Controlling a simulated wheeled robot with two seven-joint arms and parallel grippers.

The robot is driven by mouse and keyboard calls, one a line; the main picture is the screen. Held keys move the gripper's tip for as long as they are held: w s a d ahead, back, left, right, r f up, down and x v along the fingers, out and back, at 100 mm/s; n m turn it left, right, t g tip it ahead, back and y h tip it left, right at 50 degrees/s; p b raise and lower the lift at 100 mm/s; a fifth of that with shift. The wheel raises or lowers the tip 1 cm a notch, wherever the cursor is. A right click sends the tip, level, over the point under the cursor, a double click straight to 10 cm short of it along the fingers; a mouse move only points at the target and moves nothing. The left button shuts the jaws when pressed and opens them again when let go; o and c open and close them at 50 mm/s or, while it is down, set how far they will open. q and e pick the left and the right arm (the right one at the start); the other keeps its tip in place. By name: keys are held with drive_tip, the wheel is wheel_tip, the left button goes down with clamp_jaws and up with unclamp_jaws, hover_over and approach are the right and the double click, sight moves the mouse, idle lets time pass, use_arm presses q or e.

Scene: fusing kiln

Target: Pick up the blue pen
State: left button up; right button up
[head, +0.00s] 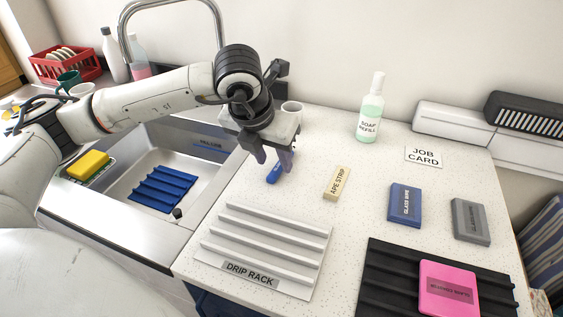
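A short blue object (273,174), which looks like the blue pen, lies on the white speckled counter behind the drip rack. Part of it is hidden by my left gripper. My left gripper (273,160) points down over it, with its two fingers apart on either side of the blue object in the picture. I cannot tell whether the fingers touch it or how far above the counter they are. My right gripper is not in view.
The drip rack (245,262) is in front, the sink (135,165) to the left. A tan strip block (337,183), blue wipe pack (405,205), grey pack (470,221) and soap bottle (370,112) stand to the right.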

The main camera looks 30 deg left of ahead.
sight(276, 168)
use_arm(q)
drive_tip(key=x, duration=0.3)
drive_tip(key=shift+a+f, duration=0.1)
drive_tip(key=shift+c, duration=0.5)
clamp_jaws()
